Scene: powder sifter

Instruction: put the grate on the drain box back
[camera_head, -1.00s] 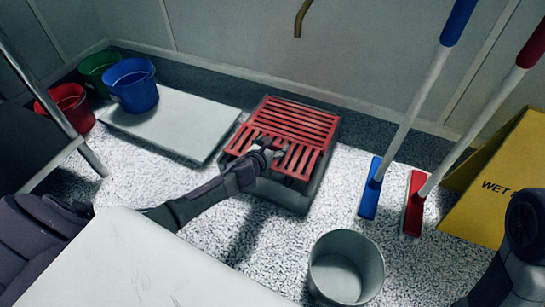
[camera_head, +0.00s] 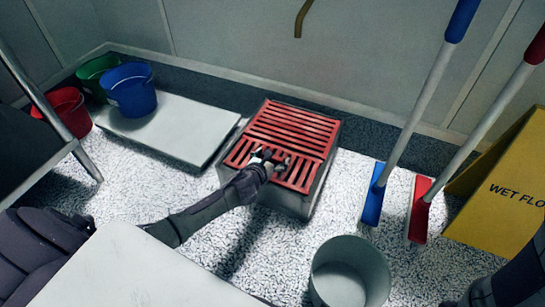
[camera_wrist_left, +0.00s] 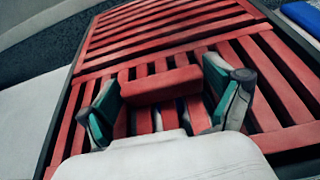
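The red slotted grate (camera_head: 292,123) lies on top of the grey drain box (camera_head: 317,187), with the box's rim showing along its right side. It looks seated about level. My left gripper (camera_head: 268,160) is over the grate's near half. In the left wrist view, its two teal-padded fingers (camera_wrist_left: 165,95) stand on either side of a short raised red bar of the grate (camera_wrist_left: 160,85). The fingertips' lower parts are hard to make out. My right gripper is not in view.
A grey bucket (camera_head: 348,275) stands near the box's front right. Blue (camera_head: 374,195) and red (camera_head: 419,212) brushes and a yellow wet-floor sign (camera_head: 500,195) stand right. A white slab (camera_head: 175,140) with buckets lies left. A white surface (camera_head: 150,270) is in front.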

